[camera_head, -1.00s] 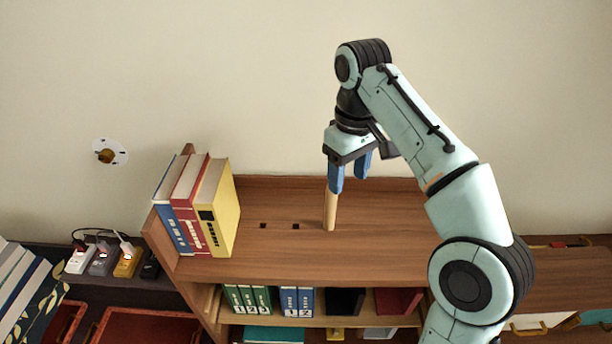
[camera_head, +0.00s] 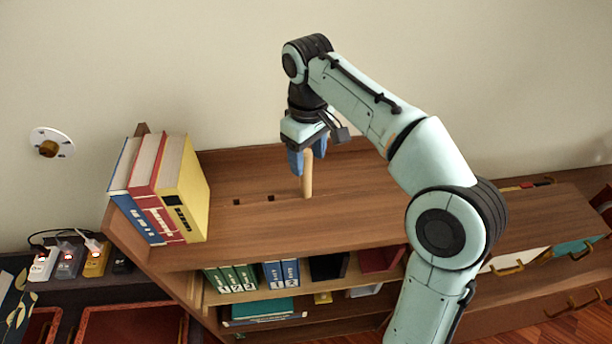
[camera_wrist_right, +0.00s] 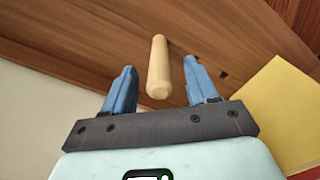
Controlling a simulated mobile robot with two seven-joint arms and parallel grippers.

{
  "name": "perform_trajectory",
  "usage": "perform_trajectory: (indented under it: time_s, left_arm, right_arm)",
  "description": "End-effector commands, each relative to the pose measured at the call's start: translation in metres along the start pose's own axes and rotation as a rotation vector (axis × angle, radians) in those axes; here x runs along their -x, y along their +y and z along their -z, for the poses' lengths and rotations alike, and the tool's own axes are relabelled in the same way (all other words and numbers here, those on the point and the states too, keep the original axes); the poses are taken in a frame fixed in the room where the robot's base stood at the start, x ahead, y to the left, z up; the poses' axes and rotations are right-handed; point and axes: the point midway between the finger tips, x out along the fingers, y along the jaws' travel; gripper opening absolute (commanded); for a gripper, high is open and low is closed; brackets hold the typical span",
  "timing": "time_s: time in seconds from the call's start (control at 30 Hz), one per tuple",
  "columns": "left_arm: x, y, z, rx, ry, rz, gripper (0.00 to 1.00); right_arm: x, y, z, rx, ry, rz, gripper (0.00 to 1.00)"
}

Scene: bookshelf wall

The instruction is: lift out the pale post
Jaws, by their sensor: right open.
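The pale post (camera_head: 308,175) stands upright on the top board of the bookshelf (camera_head: 350,215), to the right of two small dark square holes. My right gripper (camera_head: 308,167) is open at the upper part of the post. In the right wrist view the post (camera_wrist_right: 158,70) lies between the two blue fingers (camera_wrist_right: 160,78), with a visible gap on each side. Its foot meets the board beyond the fingertips. My left gripper is in neither view.
Three leaning books (camera_head: 160,190) stand at the left end of the top board. A round wall fitting (camera_head: 52,143) is on the wall at left. Plugged-in adapters (camera_head: 68,262) sit on a lower dark surface. The board right of the post is clear.

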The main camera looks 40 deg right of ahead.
Motion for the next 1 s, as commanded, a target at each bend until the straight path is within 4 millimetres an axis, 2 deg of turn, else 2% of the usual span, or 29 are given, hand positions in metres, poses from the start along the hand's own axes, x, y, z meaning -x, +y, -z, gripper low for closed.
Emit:
perform_trajectory:
  time_s: [0.1,0.23,0.57,0.73,0.77,1.0]
  left_arm:
    - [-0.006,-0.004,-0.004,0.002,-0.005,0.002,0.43]
    - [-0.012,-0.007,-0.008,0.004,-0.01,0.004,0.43]
    - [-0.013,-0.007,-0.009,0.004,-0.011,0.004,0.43]
    - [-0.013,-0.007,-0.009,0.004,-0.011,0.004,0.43]
    - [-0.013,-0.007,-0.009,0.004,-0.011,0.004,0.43]
    - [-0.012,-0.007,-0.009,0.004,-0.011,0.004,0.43]
  right_arm:
    - [-0.022,0.001,0.003,0.0,-0.007,0.001,0.58]
    - [-0.039,0.001,0.003,0.0,-0.006,0.001,0.58]
    - [-0.044,0.001,0.004,0.0,-0.001,0.0,0.58]
    - [-0.043,0.001,0.004,0.0,-0.001,0.0,0.03]
    - [-0.043,0.001,0.004,0.0,-0.001,0.0,0.0]
    - [-0.043,0.001,0.004,0.0,-0.001,0.0,0.0]
